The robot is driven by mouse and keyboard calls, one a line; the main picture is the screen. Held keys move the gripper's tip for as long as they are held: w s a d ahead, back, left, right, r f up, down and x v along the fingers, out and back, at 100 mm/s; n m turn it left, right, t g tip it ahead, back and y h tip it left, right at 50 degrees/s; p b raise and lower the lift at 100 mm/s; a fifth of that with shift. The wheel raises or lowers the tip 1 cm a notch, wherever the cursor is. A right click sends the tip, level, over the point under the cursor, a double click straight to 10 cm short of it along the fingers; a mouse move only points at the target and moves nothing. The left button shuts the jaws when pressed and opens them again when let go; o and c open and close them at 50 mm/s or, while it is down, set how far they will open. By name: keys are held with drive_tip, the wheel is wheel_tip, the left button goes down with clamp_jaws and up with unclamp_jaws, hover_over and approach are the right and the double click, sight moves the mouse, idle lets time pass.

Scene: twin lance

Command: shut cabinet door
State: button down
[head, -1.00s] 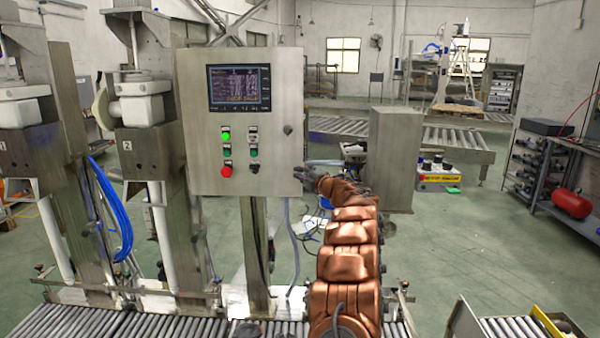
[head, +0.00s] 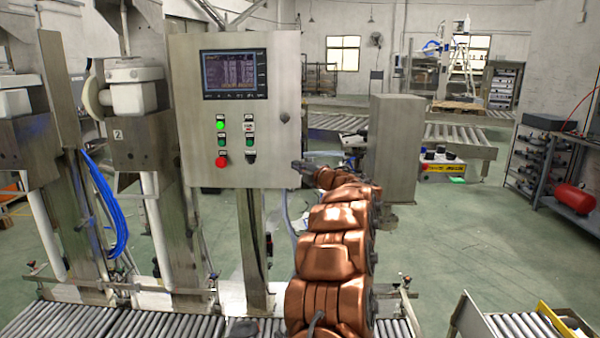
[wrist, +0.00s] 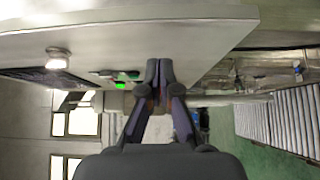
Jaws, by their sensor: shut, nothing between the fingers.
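The steel cabinet door (head: 270,110) carries a screen (head: 234,74), several round buttons (head: 221,141) and a lock knob (head: 285,117) near its right edge. I cannot tell how far it stands ajar. My gripper (head: 299,165) is at the door's lower right edge, its fingers small and partly merged with the steel. In the wrist view the door's face (wrist: 190,35) shows at a steep slant, with the knob (wrist: 58,58) at left. My gripper (wrist: 160,68) is shut and empty, its fingertips overlapping the panel; contact is unclear.
Roller conveyors (head: 60,325) run along the front below the cabinet. Filling machines with blue hoses (head: 105,200) stand to the left. A plain steel box (head: 396,145) stands behind my arm on the right. Green floor (head: 450,240) is open at right.

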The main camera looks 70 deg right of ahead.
drive_tip(key=b+v, duration=0.1)
drive_tip(key=v, duration=0.9)
drive_tip(key=shift+s+b, duration=0.35)
drive_tip(key=shift+b, duration=0.05)
